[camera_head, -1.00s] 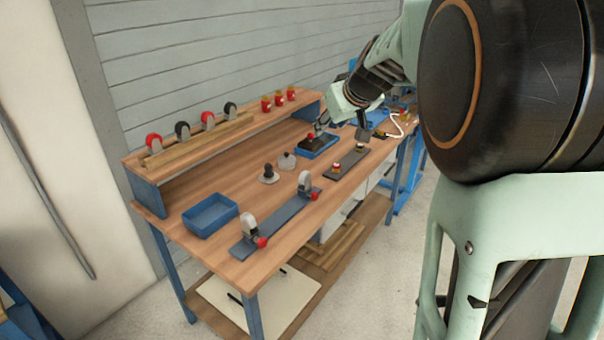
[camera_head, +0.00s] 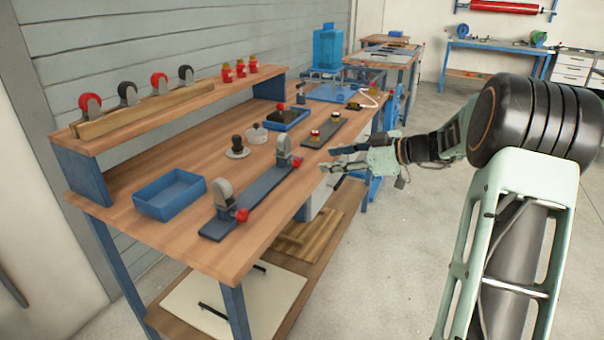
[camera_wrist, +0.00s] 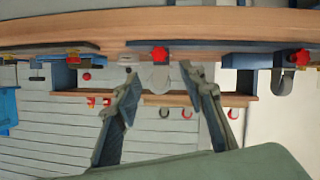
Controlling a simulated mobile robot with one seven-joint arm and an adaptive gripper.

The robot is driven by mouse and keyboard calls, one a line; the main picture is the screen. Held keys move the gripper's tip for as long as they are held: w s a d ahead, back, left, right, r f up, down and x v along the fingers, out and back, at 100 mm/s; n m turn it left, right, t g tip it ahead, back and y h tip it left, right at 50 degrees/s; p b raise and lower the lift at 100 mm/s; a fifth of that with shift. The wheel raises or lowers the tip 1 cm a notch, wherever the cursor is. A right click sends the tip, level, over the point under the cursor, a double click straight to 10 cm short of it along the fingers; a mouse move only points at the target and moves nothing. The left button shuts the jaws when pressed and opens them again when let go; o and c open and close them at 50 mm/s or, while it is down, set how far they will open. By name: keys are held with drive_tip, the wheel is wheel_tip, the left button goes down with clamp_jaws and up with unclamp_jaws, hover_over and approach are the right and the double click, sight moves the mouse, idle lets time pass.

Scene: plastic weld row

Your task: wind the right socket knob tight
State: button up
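A dark rail lies along the bench's front edge in the head view (camera_head: 250,200), with two grey sockets on it. The right socket (camera_head: 283,148) has a red knob (camera_head: 297,162) facing the front edge. The left socket (camera_head: 222,193) has a similar red knob (camera_head: 242,215). My gripper (camera_head: 334,159) is open and empty, in front of the bench and apart from the right knob. In the inverted-looking wrist view, the right knob (camera_wrist: 160,53) shows between and beyond the open fingers (camera_wrist: 157,68); the left knob (camera_wrist: 300,57) is at the right edge.
A blue bin (camera_head: 170,196), a dark-knobbed piece (camera_head: 237,147) and a pale domed piece (camera_head: 257,133) stand behind the rail. A dark plate (camera_head: 335,128) with small parts lies farther right. A shelf (camera_head: 140,110) runs along the back. Floor in front is clear.

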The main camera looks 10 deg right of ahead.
sight(300, 161)
drive_tip(key=b+x, duration=0.1)
drive_tip(key=x, duration=0.9)
drive_tip(key=shift+w+a+f, duration=0.2)
drive_tip(key=shift+w, duration=0.1)
clamp_jaws()
drive_tip(key=m+g+p, duration=0.1)
drive_tip(key=m+g+y, duration=0.1)
drive_tip(key=m, duration=0.1)
drive_tip(key=shift+w+d+r+m+p, duration=0.1)
drive_tip(key=shift+w+d+m+p, duration=0.1)
drive_tip(key=shift+m+p, duration=0.15)
drive_tip(key=shift+m+g+y+p, duration=0.7)
drive_tip(key=shift+m+y+p, duration=0.3)
drive_tip(key=shift+m, duration=0.25)
